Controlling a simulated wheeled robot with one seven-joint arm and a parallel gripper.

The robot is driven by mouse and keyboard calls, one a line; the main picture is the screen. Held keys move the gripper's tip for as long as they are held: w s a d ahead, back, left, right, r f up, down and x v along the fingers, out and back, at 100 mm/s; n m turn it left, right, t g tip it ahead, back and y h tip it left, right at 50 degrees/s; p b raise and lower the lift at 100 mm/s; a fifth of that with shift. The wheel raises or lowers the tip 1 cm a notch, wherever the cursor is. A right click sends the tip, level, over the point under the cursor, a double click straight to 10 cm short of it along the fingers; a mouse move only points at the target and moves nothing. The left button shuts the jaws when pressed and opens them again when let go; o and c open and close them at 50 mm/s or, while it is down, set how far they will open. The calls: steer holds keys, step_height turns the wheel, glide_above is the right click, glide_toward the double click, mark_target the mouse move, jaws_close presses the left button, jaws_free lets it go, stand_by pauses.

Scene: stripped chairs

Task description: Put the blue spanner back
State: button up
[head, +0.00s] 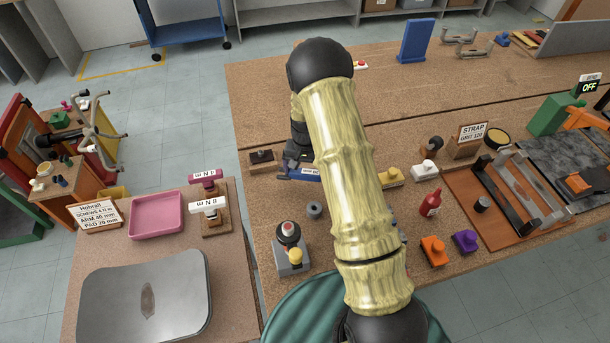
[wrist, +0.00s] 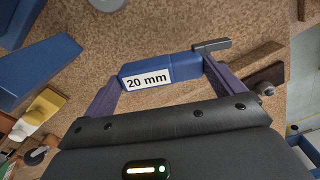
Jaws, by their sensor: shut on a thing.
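The blue spanner (wrist: 184,68) has a blue block body with a white "20 mm" label and a grey metal end at its right in the wrist view. My gripper (wrist: 162,74) is shut on the blue body, one finger at each end. In the head view the blue spanner (head: 306,174) shows partly, low over the near bench, beside my arm. My gripper (head: 298,157) is partly hidden there by my arm. I cannot tell whether the spanner touches the bench top.
A wooden block with a dark top (head: 262,159) sits just left of my gripper. A grey ring (head: 314,209) and a grey stand with a red-and-white knob (head: 290,245) are nearer. A red bottle (head: 431,203) stands to the right. A pink tray (head: 156,215) is on the side table.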

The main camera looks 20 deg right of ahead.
mark_target(305, 172)
steer(key=shift+f+p, duration=0.7)
steer(key=shift+f, duration=1.35)
steer(key=shift+f, duration=0.1)
steer(key=o, duration=1.2)
steer(key=shift+o, duration=0.2)
step_height(305, 172, up, 12)
steer(key=b, duration=0.3)
steer(key=shift+f+b, duration=0.2)
steer(key=shift+b, duration=0.2)
steer(key=shift+r, duration=0.3)
